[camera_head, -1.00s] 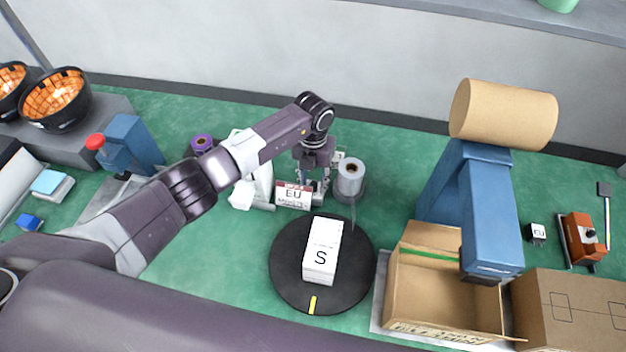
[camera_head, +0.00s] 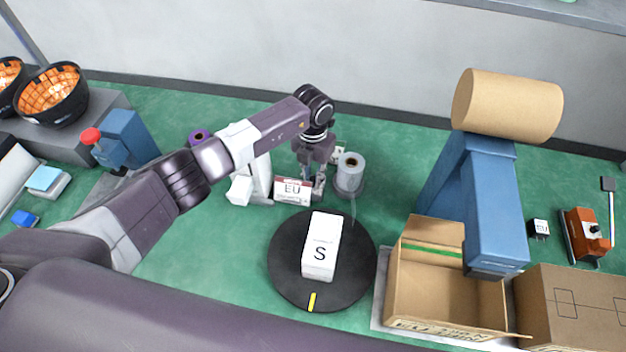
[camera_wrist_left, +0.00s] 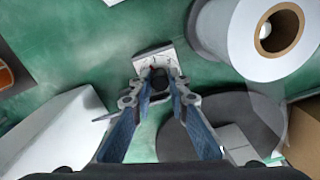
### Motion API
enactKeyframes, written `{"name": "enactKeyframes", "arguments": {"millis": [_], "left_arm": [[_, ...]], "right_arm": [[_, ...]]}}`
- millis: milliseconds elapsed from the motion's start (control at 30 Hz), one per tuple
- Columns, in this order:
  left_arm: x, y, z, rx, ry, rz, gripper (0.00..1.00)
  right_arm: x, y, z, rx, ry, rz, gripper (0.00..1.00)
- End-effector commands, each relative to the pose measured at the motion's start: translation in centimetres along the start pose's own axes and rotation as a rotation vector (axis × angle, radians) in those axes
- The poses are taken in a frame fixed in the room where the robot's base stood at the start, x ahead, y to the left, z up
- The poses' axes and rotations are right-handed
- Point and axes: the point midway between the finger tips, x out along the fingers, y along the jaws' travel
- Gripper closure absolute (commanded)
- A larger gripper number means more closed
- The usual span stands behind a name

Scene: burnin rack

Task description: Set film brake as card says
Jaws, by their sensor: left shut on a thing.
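My left gripper (camera_head: 314,184) reaches down behind the EU card, beside the film roll. In the left wrist view its fingers (camera_wrist_left: 158,92) are shut on a small dark knob (camera_wrist_left: 158,76) in front of a pale marked plate (camera_wrist_left: 155,56); the fingertips partly hide the knob. The white card (camera_head: 292,191) with a dark red top band reads EU; its smaller print is unreadable. The grey film roll (camera_head: 350,174) stands upright just right of the gripper and shows large in the left wrist view (camera_wrist_left: 238,40). My right gripper is not in view.
A white box (camera_head: 321,246) marked S lies on the black turntable (camera_head: 285,275) in front. An open carton (camera_head: 430,290) and a blue dispenser (camera_head: 492,205) with a brown roll stand right. A white stand (camera_head: 260,178) is close left of the gripper.

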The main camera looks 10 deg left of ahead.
Motion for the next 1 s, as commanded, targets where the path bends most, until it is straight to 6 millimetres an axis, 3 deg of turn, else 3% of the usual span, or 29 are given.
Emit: {"name": "enactKeyframes", "arguments": {"millis": [100,467,500,667,1000], "left_arm": [[0.19,0.13,0.2,0.077,-0.005,0.003,1.0],[-0.09,0.02,0.1,0.111,-0.003,0.0,1.0],[-0.09,0.02,0.1,0.111,-0.003,0.0,0.83],[-0.06,0.02,0.07,0.11,-0.002,0.0,0.67],[-0.47,0.05,0.09,0.109,-0.002,0.001,0.67]], "right_arm": [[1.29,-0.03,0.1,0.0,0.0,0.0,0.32],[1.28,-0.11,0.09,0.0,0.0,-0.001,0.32],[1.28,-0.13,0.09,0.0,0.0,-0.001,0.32],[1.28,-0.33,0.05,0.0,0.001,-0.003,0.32],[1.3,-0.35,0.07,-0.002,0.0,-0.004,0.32]]}}
